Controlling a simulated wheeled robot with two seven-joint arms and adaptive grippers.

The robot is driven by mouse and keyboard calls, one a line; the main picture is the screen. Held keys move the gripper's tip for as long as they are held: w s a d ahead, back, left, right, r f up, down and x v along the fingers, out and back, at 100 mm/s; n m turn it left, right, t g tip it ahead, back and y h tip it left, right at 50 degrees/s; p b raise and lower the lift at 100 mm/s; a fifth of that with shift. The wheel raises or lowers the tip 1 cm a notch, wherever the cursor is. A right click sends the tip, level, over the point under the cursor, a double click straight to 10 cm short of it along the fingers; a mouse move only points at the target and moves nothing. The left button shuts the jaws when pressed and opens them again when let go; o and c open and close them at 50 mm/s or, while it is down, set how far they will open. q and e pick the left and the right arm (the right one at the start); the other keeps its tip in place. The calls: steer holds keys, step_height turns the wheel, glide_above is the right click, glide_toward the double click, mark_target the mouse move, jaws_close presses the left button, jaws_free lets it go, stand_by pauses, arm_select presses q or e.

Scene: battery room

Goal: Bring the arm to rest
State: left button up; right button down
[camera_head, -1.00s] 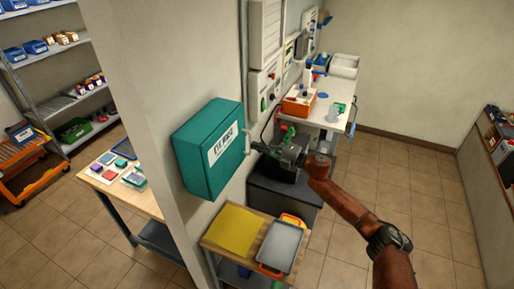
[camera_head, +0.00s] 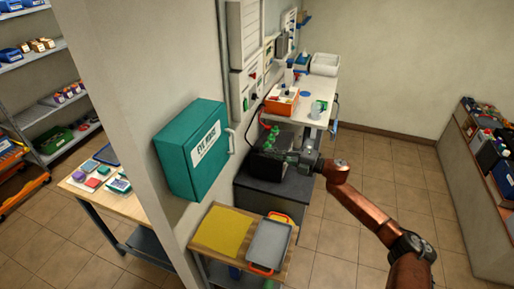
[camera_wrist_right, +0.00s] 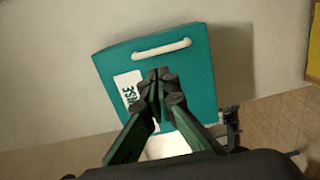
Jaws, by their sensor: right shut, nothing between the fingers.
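My right arm comes in from the lower right in the head view. Its gripper (camera_head: 278,156) points left, in front of a dark battery-like block with green caps, and is partly hard to tell from it. In the right wrist view the green fingers (camera_wrist_right: 156,82) are together and empty. Behind them is the teal wall box (camera_wrist_right: 185,75) with a white handle (camera_wrist_right: 161,49). The box (camera_head: 192,150) hangs closed on the wall end in the head view, with a clear gap between it and the gripper. My left gripper is out of view.
Below stands a small wooden table (camera_head: 200,243) with a yellow mat (camera_head: 223,231) and a grey tray (camera_head: 268,243). A white bench (camera_head: 318,118) with an orange bin (camera_head: 281,102) is behind. Shelves (camera_head: 478,160) line the right side. The tiled floor (camera_head: 340,240) is open.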

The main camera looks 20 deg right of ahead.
steer(key=s+a+f+m+t+h, duration=0.1)
steer(key=s+f+m+t+h, duration=0.15)
steer(key=f+m, duration=0.3)
steer(key=s+a+f+m+t+h, duration=0.1)
steer(key=f+m+h, duration=0.35)
steer(key=f, duration=0.25)
steer(key=s+d+f+m+g+h, duration=0.25)
steer(key=s+f+m+h, duration=0.35)
steer(key=s+f+m, duration=0.4)
steer(key=s+f+m+g+h, duration=0.1)
steer(key=s+f+m+g, duration=0.4)
steer(key=s, duration=1.1)
steer(key=s+f+m+g, duration=0.2)
steer(key=s+f+g, duration=0.35)
steer(key=s, duration=1.05)
step_height(320, 180, down, 31)
steer(key=s+b, duration=0.2)
steer(key=s+f+n+g+b, duration=0.1)
steer(key=s+f+g, duration=0.1)
steer(key=s+f, duration=1.8)
steer(key=shift+a+f+y, duration=0.35)
steer(key=shift+f+y, duration=0.05)
steer(key=shift+f, duration=0.05)
